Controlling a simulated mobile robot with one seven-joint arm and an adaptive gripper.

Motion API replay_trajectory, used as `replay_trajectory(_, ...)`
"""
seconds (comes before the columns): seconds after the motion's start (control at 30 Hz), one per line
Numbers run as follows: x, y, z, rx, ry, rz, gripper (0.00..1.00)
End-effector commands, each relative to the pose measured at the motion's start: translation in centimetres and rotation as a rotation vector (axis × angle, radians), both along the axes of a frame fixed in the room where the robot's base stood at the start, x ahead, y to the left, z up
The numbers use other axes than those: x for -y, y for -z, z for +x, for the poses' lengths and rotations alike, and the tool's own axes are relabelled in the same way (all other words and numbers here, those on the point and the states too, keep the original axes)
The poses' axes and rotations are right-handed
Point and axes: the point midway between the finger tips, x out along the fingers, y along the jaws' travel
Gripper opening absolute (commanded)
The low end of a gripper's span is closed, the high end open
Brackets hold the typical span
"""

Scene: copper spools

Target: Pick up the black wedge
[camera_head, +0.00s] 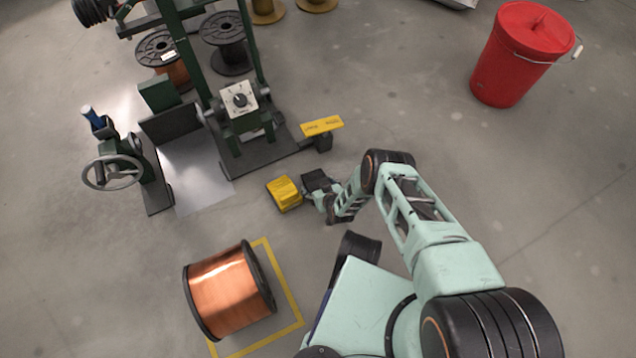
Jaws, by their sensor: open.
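My gripper (308,189) is low near the floor at the middle of the view, pointing left, and open. Right in front of its tips is a small block with a yellow top and dark edges (285,194). It is small, and I cannot tell whether they touch. No plain black wedge shows clearly; this dark-edged yellow block is the nearest small loose thing to my gripper. Its shape is too small to confirm as a wedge.
A green machine frame (241,125) with a dark base and a yellow plate (322,125) stands just behind. A large copper spool (228,290) lies on its side within a yellow floor outline at lower left. A red bucket (515,58) stands upper right. Floor on the right is clear.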

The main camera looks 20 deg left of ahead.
Motion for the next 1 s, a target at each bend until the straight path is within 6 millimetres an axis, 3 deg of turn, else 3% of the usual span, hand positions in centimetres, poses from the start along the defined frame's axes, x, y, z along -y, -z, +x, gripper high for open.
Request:
replay_trajectory(0.27, 0.02, 0.06, -0.06, 0.0, 0.0, 0.0, 0.72)
replay_trajectory(0.7, 0.01, 0.05, -0.06, -0.001, 0.0, -0.001, 0.23)
replay_trajectory(1.0, -0.11, -0.19, 0.16, 0.003, 0.001, 0.002, 0.22)
